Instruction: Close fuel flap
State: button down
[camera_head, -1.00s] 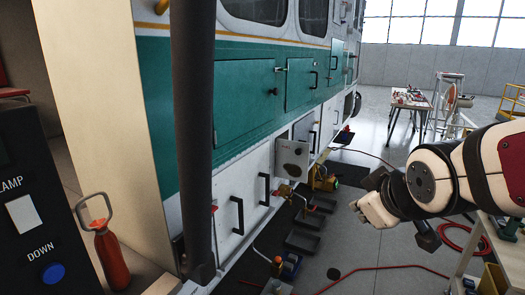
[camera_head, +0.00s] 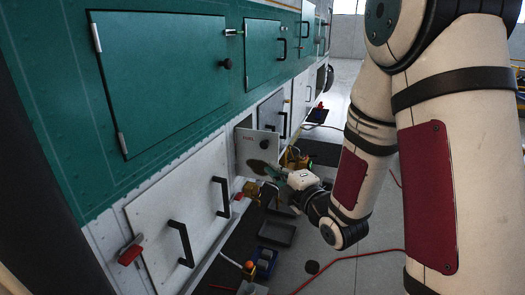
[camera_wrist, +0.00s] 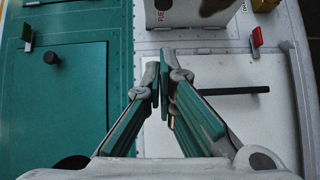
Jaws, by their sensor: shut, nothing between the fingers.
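The fuel flap (camera_head: 250,143) is a pale panel lettered "FUEL" with dark round marks. It stands open, sticking out from the white lower side of the helicopter. My gripper (camera_head: 262,168) is beside its lower part in the head view; I cannot tell whether they touch. In the wrist view my gripper (camera_wrist: 161,82) has its green-padded fingers together and empty. The flap (camera_wrist: 185,14) shows at the top there, just beyond the fingertips, with its upper part cut off.
A white panel with black handles (camera_head: 182,242) and a closed green panel (camera_head: 160,80) are on the helicopter side. A red latch (camera_wrist: 257,36) is right of the flap in the wrist view. Dark trays (camera_head: 276,233) and a red hose (camera_head: 350,254) lie on the floor.

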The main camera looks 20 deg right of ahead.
aim_at(265, 148)
jog(key=d+b+x, duration=0.2)
jog(key=d+x, duration=0.1)
jog(key=x, duration=0.9)
jog(key=shift+w+a+b, duration=0.25)
jog(key=shift+w+b, duration=0.1)
jog(key=shift+w, duration=0.3)
jog(key=shift+w+d+n+y, duration=0.25)
jog(key=shift+d+n+y, duration=0.05)
jog(key=shift+d+y, duration=0.1)
